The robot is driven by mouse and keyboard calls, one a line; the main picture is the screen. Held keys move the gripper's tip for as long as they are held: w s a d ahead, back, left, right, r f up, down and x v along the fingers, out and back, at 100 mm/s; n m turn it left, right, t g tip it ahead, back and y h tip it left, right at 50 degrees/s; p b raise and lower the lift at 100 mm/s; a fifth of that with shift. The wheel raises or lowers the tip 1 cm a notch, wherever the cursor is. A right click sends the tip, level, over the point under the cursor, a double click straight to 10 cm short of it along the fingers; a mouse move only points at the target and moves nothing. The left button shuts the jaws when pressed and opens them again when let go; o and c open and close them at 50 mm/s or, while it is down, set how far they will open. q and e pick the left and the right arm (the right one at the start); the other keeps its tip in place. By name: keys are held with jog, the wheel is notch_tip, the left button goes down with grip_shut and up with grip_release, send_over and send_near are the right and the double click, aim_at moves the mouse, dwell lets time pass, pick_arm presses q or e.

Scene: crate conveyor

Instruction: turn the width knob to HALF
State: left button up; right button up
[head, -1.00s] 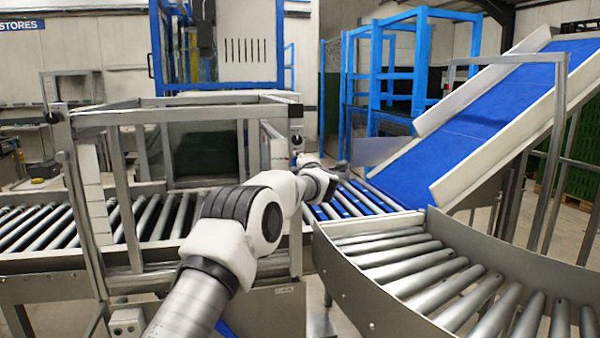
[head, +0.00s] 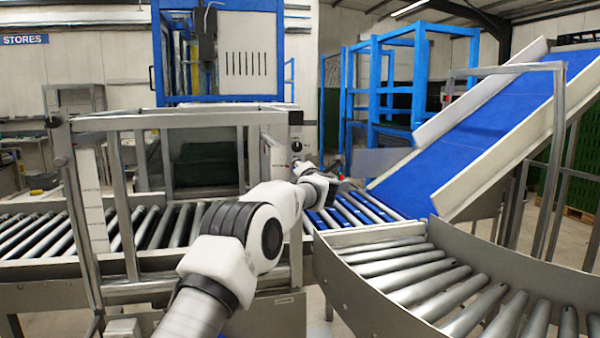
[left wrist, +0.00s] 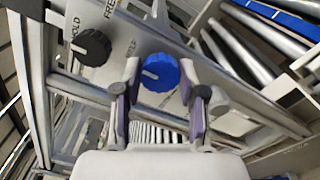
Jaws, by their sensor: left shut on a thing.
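The blue knob (left wrist: 160,74) sits on a pale panel in the left wrist view. My left gripper (left wrist: 160,92) has its two fingers on either side of it and is shut on it. The knob's white pointer line points to the left of the picture. Lettering beside the knob is partly hidden, and I cannot read it surely. In the head view my left gripper (head: 326,184) is by the right end post of the metal frame, and the blue knob is not discernible there. My right gripper is not in view.
A black knob (left wrist: 90,47) with FREE and HOLD-like lettering sits left of the blue one. The metal frame (head: 180,122) stands over the roller conveyor (head: 40,235). A curved roller section (head: 425,275) and a blue sloped belt (head: 480,125) lie to the right.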

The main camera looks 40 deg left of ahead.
pick_arm(q)
jog(key=shift+f, duration=0.15)
jog(key=o, duration=1.1)
jog(key=shift+o, duration=0.2)
jog(key=shift+s, duration=0.1)
jog(key=v, duration=1.2)
